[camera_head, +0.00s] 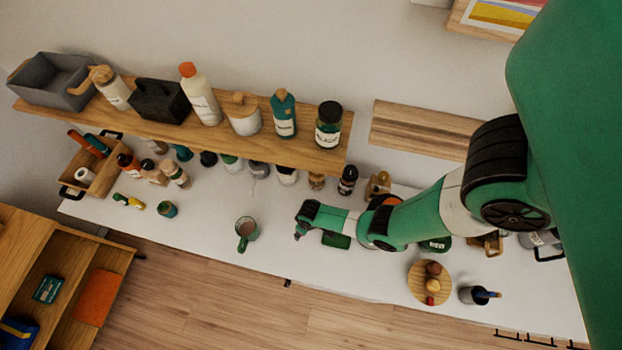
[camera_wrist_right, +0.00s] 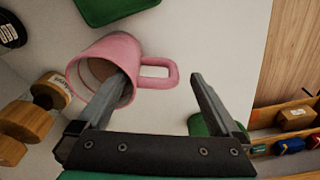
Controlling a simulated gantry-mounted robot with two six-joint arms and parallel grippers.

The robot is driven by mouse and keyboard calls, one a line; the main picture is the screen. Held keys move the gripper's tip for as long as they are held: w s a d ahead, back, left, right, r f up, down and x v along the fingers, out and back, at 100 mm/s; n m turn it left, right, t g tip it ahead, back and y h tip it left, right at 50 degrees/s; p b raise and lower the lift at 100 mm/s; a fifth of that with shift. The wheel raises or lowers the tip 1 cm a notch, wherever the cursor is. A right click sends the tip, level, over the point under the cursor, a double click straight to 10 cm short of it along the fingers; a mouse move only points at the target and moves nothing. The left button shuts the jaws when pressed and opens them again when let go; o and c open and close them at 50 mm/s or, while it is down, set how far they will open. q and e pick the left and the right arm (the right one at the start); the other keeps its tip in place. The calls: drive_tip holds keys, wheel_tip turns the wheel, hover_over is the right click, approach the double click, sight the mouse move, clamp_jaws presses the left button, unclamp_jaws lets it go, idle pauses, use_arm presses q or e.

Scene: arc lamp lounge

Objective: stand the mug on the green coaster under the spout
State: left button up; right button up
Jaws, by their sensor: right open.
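A pink mug (camera_wrist_right: 100,62) shows in the right wrist view, its mouth facing the lower left and its handle to the right. My right gripper (camera_wrist_right: 160,85) is open: the left finger overlaps the mug's mouth, seemingly inside the rim, and the other is beyond the handle. In the head view my right gripper (camera_head: 300,225) is low over the white table, and I cannot make out the pink mug there. A flat green piece, likely the coaster, lies by my arm in the head view (camera_head: 335,241) and at the top of the wrist view (camera_wrist_right: 115,8). I cannot identify the spout. My left gripper is out of view.
Jars and bottles line the back beneath a wooden shelf (camera_head: 300,152). A round board (camera_head: 420,285) with small items is to the right.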

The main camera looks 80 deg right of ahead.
drive_tip(key=f+b, duration=0.3)
drive_tip(key=f, duration=0.1)
drive_tip(key=f+b, duration=0.1)
drive_tip(key=b, duration=0.1)
drive_tip(key=shift+w+d+f+b, duration=0.2)
drive_tip(key=shift+w+f+b, duration=0.1)
drive_tip(key=shift+f, duration=0.1)
drive_tip(key=shift+r, duration=0.1)
drive_tip(key=shift+r, duration=0.1)
clamp_jaws()
